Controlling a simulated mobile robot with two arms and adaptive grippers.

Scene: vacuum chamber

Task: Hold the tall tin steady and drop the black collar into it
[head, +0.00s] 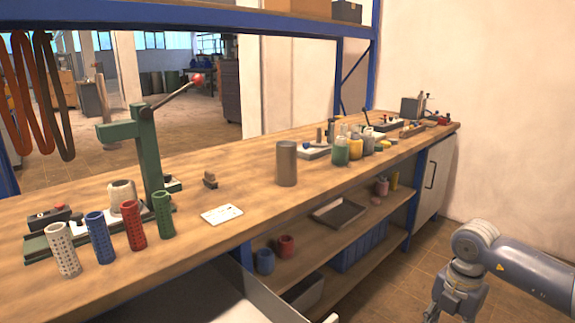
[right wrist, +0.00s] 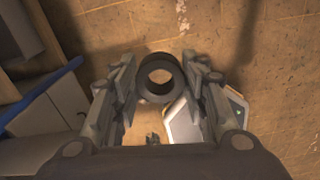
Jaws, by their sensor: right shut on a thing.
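The tall tin (head: 287,163) is a plain grey-brown cylinder standing upright near the front edge of the workbench, in the middle of the head view. The black collar (right wrist: 160,74) is a dark ring with an open centre. My right gripper (right wrist: 160,80) is shut on it, with one finger on each side, over the floor in the right wrist view. In the head view my right arm is at the lower right, well away from the tin, and its gripper is cut off by the lower edge. My left gripper is in neither view.
Perforated white, blue, red and green cylinders stand at the bench's left, by a green lever press (head: 146,150). A white card (head: 222,214) lies left of the tin. Bottles (head: 341,150) and a pale tray stand to its right. An open drawer (head: 250,290) juts out below.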

